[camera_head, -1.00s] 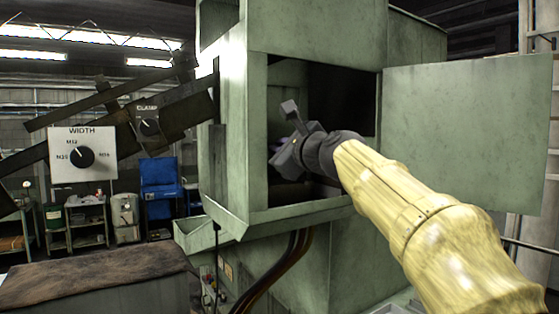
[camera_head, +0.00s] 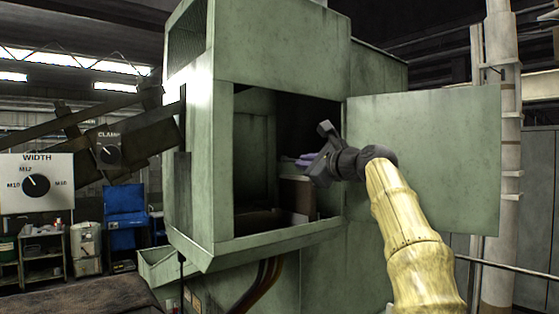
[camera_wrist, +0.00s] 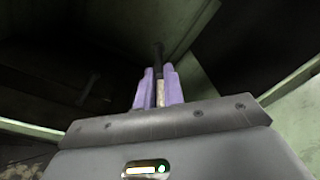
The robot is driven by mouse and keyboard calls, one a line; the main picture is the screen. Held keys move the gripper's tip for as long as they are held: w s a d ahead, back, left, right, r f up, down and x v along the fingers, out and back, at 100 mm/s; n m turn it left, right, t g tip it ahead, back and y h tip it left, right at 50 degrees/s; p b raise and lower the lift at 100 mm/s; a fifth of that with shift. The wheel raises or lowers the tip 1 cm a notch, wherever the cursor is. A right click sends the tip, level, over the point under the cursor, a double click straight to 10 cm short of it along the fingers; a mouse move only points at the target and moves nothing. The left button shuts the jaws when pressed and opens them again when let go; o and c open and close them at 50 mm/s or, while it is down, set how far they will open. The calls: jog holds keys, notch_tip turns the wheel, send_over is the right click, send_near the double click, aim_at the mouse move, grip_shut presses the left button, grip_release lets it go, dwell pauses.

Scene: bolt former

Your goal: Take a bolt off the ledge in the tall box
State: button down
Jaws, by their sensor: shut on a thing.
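The tall green box (camera_head: 275,62) stands in the middle of the head view with its front opening uncovered. My gripper (camera_head: 298,161) is at the right side of that opening, its purple fingers pointing left into the box. In the wrist view the purple fingers (camera_wrist: 160,88) are closed on a slim bolt (camera_wrist: 160,92). Its pale part sits between the fingers and a dark part extends beyond the tips. In the head view the bolt cannot be made out. A brownish panel-like part (camera_head: 295,195) shows inside, below the gripper; I cannot tell whether it is the ledge.
The open green door (camera_head: 425,160) stands to the right of the opening, close to my arm. The opening's lower sill (camera_head: 270,241) runs below my gripper. A WIDTH dial panel (camera_head: 37,184) and a CLAMP dial (camera_head: 109,154) are at left. A small green chute (camera_head: 160,266) juts from the box's lower left.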

jog(key=d, duration=0.1)
jog(key=w+d, duration=0.1)
jog(key=d, duration=0.1)
jog(key=shift+w, duration=0.15)
dwell(0.5)
jog(key=shift+w, duration=0.1)
